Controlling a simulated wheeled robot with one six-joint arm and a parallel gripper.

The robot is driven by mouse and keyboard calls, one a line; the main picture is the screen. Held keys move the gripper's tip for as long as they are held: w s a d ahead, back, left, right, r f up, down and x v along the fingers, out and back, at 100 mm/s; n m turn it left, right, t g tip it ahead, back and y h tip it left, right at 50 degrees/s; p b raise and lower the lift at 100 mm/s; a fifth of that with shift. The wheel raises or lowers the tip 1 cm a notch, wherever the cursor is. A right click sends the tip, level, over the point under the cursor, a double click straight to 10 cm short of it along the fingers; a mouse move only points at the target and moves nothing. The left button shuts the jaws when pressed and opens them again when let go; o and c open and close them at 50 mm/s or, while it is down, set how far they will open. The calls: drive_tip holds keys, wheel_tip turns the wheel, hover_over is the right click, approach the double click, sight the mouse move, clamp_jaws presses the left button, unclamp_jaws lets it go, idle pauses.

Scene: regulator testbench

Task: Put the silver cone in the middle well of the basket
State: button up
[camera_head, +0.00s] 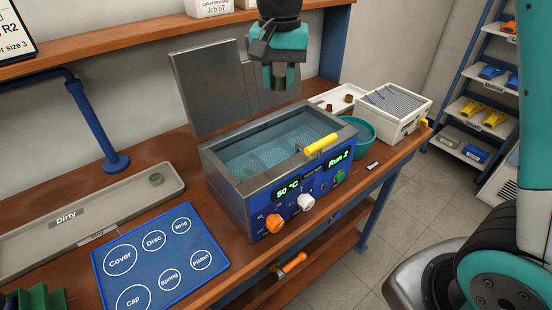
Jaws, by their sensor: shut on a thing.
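My gripper (281,86) is high over the back of the bath (243,195), pointing down, with its teal fingers shut on a small grey metal piece. The piece fits the silver cone, but the fingers hide most of it and its full shape cannot be made out. The bath is an open steel tank with a blue front, filled with clear bluish water. The mesh basket (270,150) lies under the water, and a yellow handle (322,143) sticks out over the front right rim. Its separate wells are hard to tell apart. The held piece is apart from the water and basket.
A grey metal lid (205,95) stands upright behind the bath. A teal bowl (361,132) and a white rack box (397,106) stand to the right. A blue labelled mat (150,255) lies front left.

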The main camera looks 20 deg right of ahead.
sight(280, 156)
drive_tip(key=f+p, duration=0.2)
drive_tip(key=f, duration=1.7)
drive_tip(key=shift+d+f+p, duration=0.2)
drive_tip(key=shift+p, duration=0.2)
drive_tip(key=shift+f, duration=0.1)
drive_tip(key=o, duration=0.9)
drive_tip(key=shift+c, duration=0.2)
drive_tip(key=shift+o, duration=0.2)
wheel_tip(280, 156, up, 12)
drive_tip(key=b, duration=0.3)
drive_tip(key=s+a+r+n+y, duration=0.1)
drive_tip(key=s+n, duration=0.3)
drive_tip(key=s, duration=0.4)
drive_tip(key=s+a+r+n+y, duration=0.1)
drive_tip(key=s+a+r+n, duration=0.1)
drive_tip(key=s, duration=0.6)
drive_tip(key=s+a+r+n+y, duration=0.1)
drive_tip(key=s+r+n+y, duration=0.1)
drive_tip(key=s+r+n, duration=0.2)
drive_tip(key=s+n, duration=0.2)
drive_tip(key=s, duration=0.2)
drive_tip(key=shift+s+a, duration=0.2)
drive_tip(key=shift+s, duration=0.2)
